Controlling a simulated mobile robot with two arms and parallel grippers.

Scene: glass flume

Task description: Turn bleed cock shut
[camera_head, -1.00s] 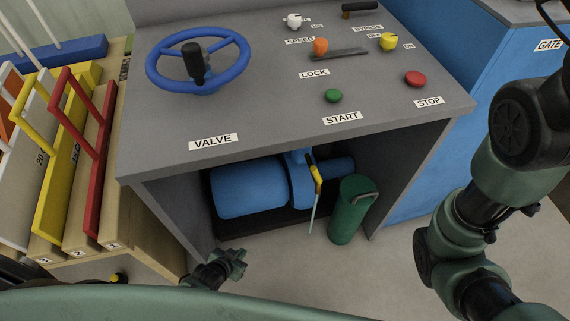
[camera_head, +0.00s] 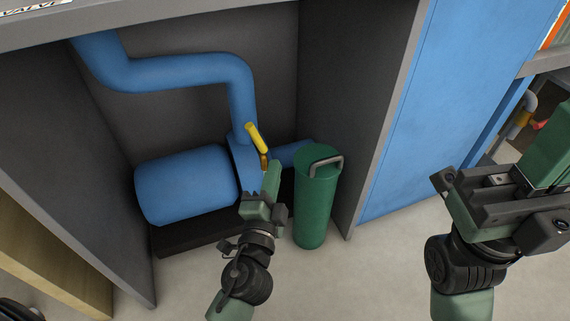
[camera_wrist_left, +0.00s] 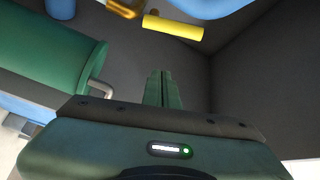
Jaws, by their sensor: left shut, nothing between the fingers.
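The bleed cock has a yellow lever (camera_head: 256,138) and a brass body (camera_head: 264,161), low on the blue pump under the console. The lever slants up and left from the brass. My left gripper (camera_head: 272,170) is shut and empty, its fingertips just below and in front of the cock, partly hiding it. In the left wrist view the shut fingers (camera_wrist_left: 163,82) point toward the yellow lever (camera_wrist_left: 173,27), with a visible gap. The brass (camera_wrist_left: 124,8) shows at the top edge there. My right arm's hand is at the right; its fingers are unclear.
A green cylinder (camera_head: 314,205) with a grey handle stands just right of my left gripper; it also shows in the wrist view (camera_wrist_left: 50,58). The blue pump (camera_head: 187,184) is at left, a blue pipe (camera_head: 180,70) above. Dark side walls (camera_head: 350,100) enclose the recess.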

